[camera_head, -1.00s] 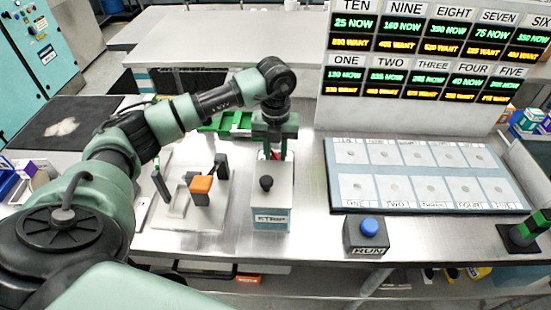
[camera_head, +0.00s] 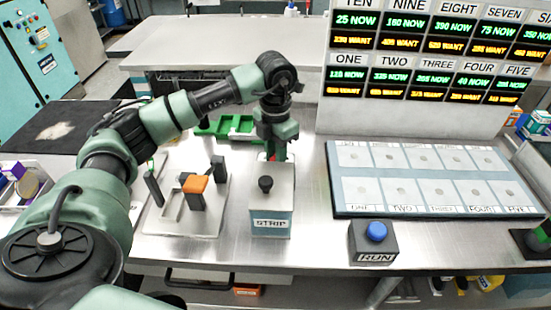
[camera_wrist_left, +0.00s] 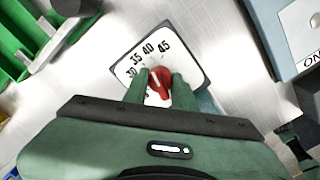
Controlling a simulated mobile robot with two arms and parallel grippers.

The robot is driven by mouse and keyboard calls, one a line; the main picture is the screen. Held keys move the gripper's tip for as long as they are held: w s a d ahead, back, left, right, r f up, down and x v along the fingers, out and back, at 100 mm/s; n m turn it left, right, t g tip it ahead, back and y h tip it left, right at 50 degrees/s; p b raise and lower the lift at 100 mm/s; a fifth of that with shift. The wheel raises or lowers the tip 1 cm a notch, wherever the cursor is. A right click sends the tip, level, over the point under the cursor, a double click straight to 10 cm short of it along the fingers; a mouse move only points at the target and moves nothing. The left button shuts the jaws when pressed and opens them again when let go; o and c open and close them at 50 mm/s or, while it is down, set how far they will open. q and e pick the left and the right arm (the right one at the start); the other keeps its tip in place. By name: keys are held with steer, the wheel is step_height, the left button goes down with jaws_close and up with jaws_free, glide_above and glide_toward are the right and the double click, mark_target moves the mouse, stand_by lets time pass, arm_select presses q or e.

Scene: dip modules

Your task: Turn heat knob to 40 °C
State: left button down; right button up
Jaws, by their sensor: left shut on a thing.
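The heat knob (camera_wrist_left: 160,84) is red and sits on a white dial plate (camera_wrist_left: 184,56) with a dark rim in the left wrist view. The figures 30, 35, 40 and 45 show along its far arc. My left gripper (camera_wrist_left: 159,88) has its green fingers on either side of the knob and is shut on it. The knob's tip points up toward the figures, but I cannot tell the exact reading. In the head view my left gripper (camera_head: 277,152) reaches down behind the STRIP box, which hides most of the dial. My right gripper is not in view.
The STRIP box (camera_head: 271,222) with a black knob stands in front of my left gripper. An orange-topped clamp (camera_head: 194,184) is to its left. A green tray (camera_head: 232,127) lies behind. The RUN button (camera_head: 376,232) and a numbered mat (camera_head: 430,206) are at right, below displays.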

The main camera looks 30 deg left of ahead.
arm_select(q)
steer(key=shift+r+m, duration=0.1)
steer(key=shift+m, duration=0.3)
steer(key=c, duration=1.1)
jaws_free()
steer(key=shift+c, duration=0.2)
step_height(320, 180, up, 8)
steer(key=shift+f+b, duration=0.1)
steer(key=shift+b, duration=0.6)
